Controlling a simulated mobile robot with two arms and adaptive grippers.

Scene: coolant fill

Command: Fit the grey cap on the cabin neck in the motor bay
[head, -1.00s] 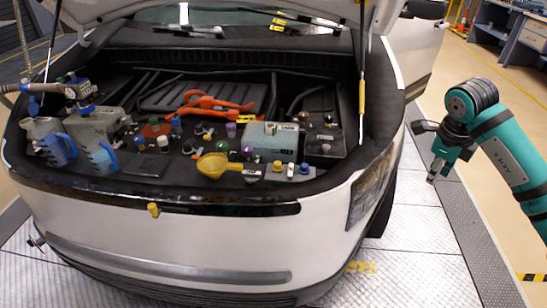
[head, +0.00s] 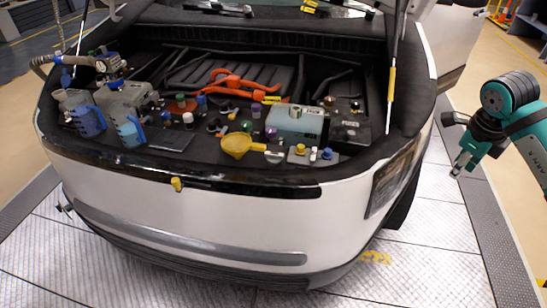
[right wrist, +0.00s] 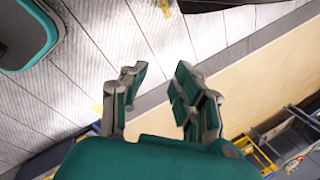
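The open motor bay (head: 225,120) of the white car holds several small necks and caps. A small grey panel (head: 303,160) at the front right of the bay carries yellow, white and blue caps. A pale grey round piece (head: 274,157) lies left of it; I cannot tell whether it is the grey cap. The cabin neck cannot be told apart at this size. My right gripper (head: 460,168) is right of the car, well away from the bay. In the right wrist view its fingers (right wrist: 158,78) are apart with nothing between them. My left gripper is out of view.
A yellow funnel (head: 238,146), blue-handled jugs (head: 129,131), an orange cable (head: 240,81) and a hose with a gauge (head: 98,65) crowd the bay. A prop rod (head: 391,80) stands at its right. The floor between car and right arm is free.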

